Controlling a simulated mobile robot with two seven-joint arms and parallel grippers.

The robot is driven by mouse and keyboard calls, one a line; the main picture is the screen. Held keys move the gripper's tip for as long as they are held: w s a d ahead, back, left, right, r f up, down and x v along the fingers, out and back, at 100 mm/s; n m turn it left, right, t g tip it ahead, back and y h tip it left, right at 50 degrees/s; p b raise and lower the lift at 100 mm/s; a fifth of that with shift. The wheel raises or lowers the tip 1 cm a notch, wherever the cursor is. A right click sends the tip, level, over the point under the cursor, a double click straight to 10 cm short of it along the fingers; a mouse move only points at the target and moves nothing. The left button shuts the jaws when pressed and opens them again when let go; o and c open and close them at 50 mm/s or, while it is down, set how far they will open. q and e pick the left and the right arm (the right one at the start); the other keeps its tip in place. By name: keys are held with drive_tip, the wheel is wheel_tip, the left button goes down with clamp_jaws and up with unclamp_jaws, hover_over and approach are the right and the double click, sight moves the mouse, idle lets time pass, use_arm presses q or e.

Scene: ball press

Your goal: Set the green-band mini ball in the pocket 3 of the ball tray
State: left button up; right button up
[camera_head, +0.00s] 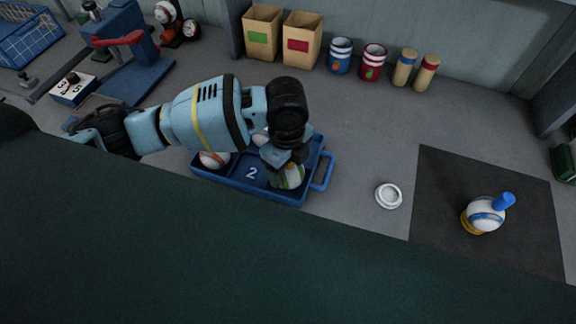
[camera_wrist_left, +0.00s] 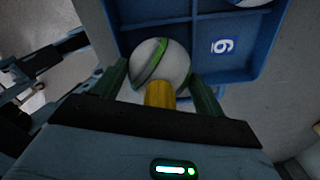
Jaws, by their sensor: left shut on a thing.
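The green-band mini ball (camera_head: 291,177) is white with a green stripe. It shows at the right front of the blue ball tray (camera_head: 252,183), to the right of the pocket marked 2. My left gripper (camera_head: 284,163) points down over it and is shut on it. In the left wrist view the ball (camera_wrist_left: 157,58) sits between the two dark green fingers, with a yellow part (camera_wrist_left: 160,95) in front of it. The ball appears at or within the corner pocket; whether it touches the floor cannot be told. Pocket 3's number is hidden. My right gripper is out of view.
A red-band ball (camera_head: 209,160) is in the tray's left front pocket. A white lid-like disc (camera_head: 388,195) lies right of the tray. A blue-band ball (camera_head: 484,215) stands on a dark mat (camera_head: 437,205). Boxes (camera_head: 301,42) and cans (camera_head: 341,58) line the back.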

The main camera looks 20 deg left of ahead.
use_arm(q)
drive_tip(key=shift+f, duration=0.6)
drive_tip(key=o, duration=1)
drive_tip(key=shift+f, duration=0.15)
wheel_tip(320, 180, up, 12)
drive_tip(key=shift+a+r+p, duration=0.1)
drive_tip(key=shift+r+p, duration=0.05)
drive_tip(key=shift+p, duration=0.4)
